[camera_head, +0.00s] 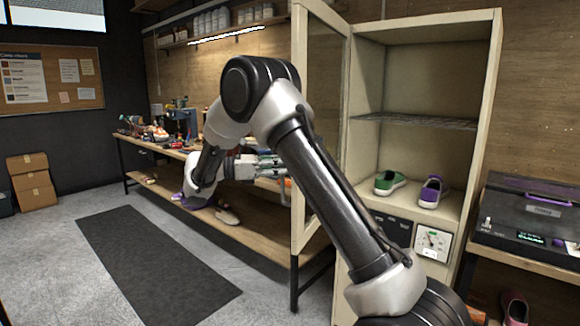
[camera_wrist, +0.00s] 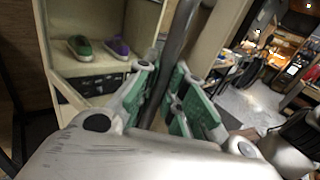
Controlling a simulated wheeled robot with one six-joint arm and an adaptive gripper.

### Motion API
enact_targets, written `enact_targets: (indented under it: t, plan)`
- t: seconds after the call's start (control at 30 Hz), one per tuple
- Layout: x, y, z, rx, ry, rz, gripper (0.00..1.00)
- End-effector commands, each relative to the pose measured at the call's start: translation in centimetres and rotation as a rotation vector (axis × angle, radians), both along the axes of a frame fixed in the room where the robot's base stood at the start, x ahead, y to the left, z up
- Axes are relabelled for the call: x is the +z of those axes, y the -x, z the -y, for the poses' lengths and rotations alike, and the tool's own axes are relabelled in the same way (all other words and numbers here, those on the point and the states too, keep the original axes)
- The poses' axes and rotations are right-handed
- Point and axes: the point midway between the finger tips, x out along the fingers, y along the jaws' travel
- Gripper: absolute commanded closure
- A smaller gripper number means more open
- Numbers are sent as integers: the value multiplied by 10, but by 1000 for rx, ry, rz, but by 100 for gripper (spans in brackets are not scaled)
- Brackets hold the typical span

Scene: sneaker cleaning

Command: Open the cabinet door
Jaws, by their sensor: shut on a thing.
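The cabinet (camera_head: 368,90) is a tall cream unit, and its glass-paned door (camera_head: 299,120) stands swung wide open on the left side. My gripper (camera_head: 270,165) is at the door's outer side, partly hidden behind my own arm. In the wrist view my gripper (camera_wrist: 172,98), with green finger pads, is shut around a long dark bar, the door handle (camera_wrist: 180,45). The cream door (camera_wrist: 218,45) is right beside it, and the open cabinet (camera_wrist: 95,68) shows to the left.
Green and purple shoes (camera_head: 390,183) sit inside the cabinet below a wire shelf (camera_head: 415,121). A long wooden workbench (camera_head: 150,146) with tools runs behind the arm. A dark mat (camera_head: 150,262) lies on open floor. A black machine (camera_head: 530,215) stands right.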

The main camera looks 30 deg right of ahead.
Motion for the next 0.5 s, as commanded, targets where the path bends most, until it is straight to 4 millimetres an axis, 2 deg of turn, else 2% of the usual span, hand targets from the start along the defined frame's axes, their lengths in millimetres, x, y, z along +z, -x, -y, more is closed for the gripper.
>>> enact_targets:
  t: [0.4, 0.43, 0.5]
  plan:
    - [-1, 0, -3, -4, -2, -4, 100]
    - [-1, 0, -3, -4, -2, -4, 83]
    - [-1, 0, -3, -4, -2, -4, 71]
